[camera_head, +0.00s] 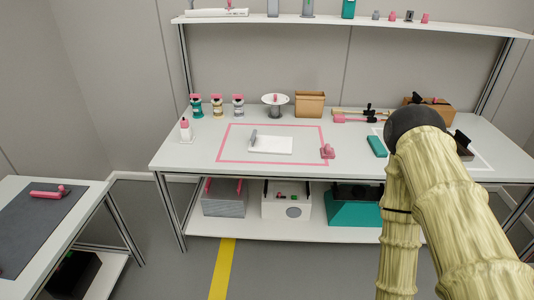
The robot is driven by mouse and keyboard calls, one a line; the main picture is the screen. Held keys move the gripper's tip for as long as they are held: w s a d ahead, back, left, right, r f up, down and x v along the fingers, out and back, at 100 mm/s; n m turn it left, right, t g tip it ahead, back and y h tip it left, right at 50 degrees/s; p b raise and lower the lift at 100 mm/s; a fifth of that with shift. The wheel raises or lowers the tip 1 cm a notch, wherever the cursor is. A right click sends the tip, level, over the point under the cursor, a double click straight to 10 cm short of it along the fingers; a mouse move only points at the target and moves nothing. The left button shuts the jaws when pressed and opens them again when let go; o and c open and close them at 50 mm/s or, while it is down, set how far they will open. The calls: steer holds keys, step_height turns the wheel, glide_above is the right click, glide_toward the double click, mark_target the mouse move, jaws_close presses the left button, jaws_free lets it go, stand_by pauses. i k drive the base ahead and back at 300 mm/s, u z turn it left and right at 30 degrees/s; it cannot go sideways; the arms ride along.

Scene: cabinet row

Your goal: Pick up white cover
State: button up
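A flat white piece (270,145), which looks like the white cover, lies on the table inside a pink outlined rectangle. A small grey upright part (253,138) stands at its left end; I cannot tell whether it is attached. My arm rises at the right with its dark elbow over the right part of the table, well away from the white piece. My gripper is not visible, so its opening cannot be seen.
A pink block (327,152) sits at the outline's right corner, and a teal block (377,146) lies farther right. Small jars, a white dish stand (275,103) and a tan box (310,104) line the back. A shelf (350,24) hangs above. A side table (45,225) stands left.

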mark_target(259, 145)
steer(key=u, duration=0.65)
steer(key=i, duration=1)
steer(key=z, duration=0.05)
